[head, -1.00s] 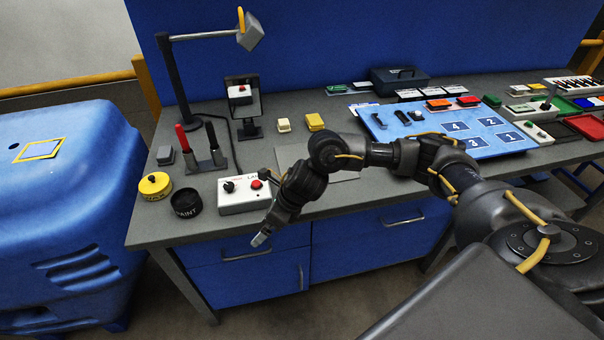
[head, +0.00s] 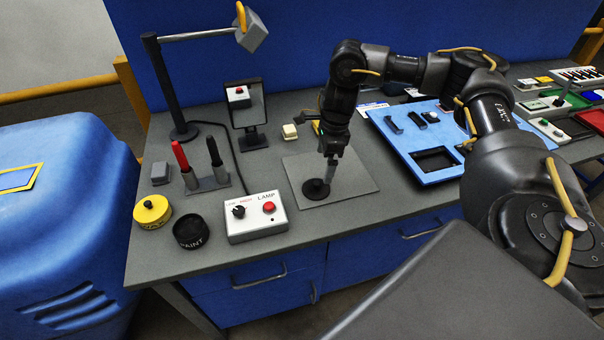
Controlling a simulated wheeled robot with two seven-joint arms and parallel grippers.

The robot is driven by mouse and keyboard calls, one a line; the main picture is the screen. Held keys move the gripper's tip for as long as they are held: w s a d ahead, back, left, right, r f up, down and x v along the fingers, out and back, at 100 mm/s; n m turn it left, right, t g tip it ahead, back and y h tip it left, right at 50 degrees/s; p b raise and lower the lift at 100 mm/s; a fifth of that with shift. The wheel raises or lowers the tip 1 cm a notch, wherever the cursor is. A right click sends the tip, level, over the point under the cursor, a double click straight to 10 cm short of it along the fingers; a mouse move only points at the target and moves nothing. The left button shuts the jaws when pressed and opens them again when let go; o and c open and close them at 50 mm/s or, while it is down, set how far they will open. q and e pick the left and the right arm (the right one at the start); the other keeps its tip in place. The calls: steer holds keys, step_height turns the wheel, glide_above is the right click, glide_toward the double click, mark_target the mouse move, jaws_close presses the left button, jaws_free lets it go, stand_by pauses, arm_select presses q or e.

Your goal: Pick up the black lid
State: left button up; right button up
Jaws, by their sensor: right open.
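The black lid (head: 316,190) is a small round disc with a raised knob. It lies on the grey mat (head: 355,187) in the middle of the bench. My right gripper (head: 328,178) points down right at the lid's knob and hides part of it. Its jaws are open, and I cannot tell whether they are around the knob or just beside it. The black paint tin (head: 190,233) stands near the front left edge of the bench. My left gripper is not in view.
The white lamp box (head: 256,226) stands left of the mat. A yellow tin (head: 152,214), a marker stand (head: 206,184), a small mirror (head: 246,105) and a lamp post (head: 166,90) are further left. A blue tray (head: 408,152) lies to the right, partly behind my arm.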

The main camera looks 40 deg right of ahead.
steer(key=p, duration=0.1)
glide_above(318, 183)
steer(key=f, duration=0.4)
steer(key=shift+s+f, duration=0.25)
steer(key=shift+f, duration=0.05)
steer(key=shift+w+f, duration=0.15)
steer(key=shift+f, duration=0.15)
steer(key=shift+d+f+p, duration=0.1)
steer(key=shift+p, duration=0.2)
steer(key=shift+f+p, duration=0.3)
steer(key=shift+p, duration=0.1)
steer(key=f+p, duration=0.1)
steer(key=f, duration=0.2)
steer(key=shift+w+f+p, duration=0.2)
steer(key=shift+f+p, duration=0.1)
steer(key=shift+p, duration=0.05)
steer(key=shift+f, duration=0.45)
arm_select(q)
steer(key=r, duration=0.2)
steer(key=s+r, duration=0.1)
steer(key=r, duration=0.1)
